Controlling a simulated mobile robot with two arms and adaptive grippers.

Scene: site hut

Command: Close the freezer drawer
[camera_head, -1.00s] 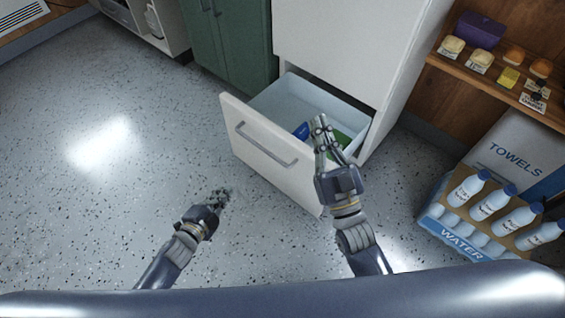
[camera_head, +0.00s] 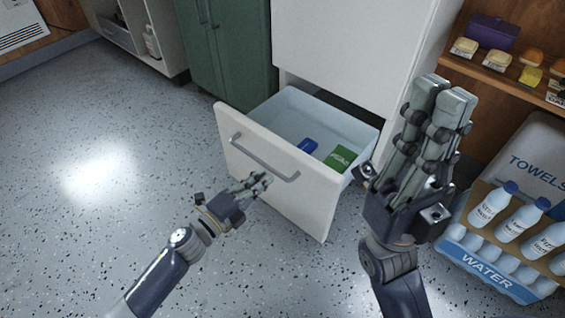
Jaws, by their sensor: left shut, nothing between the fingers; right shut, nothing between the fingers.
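The freezer drawer (camera_head: 271,185) is pulled out from the white freezer (camera_head: 350,45). Its front panel has a grey bar handle (camera_head: 262,158), and a blue packet (camera_head: 307,146) and a green packet (camera_head: 341,158) lie inside. My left gripper (camera_head: 262,180) is shut and empty in front of the panel, close below the handle; I cannot tell whether it touches. My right gripper (camera_head: 446,98) is shut and empty, raised close to the camera at the right of the drawer. It hides part of the freezer's right side and the floor there.
A water bottle pack (camera_head: 483,268) and a towels box (camera_head: 530,165) stand at the right, below a wooden shelf (camera_head: 500,84) with food items. A green cabinet (camera_head: 232,50) is left of the freezer. The floor (camera_head: 100,225) at left is clear.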

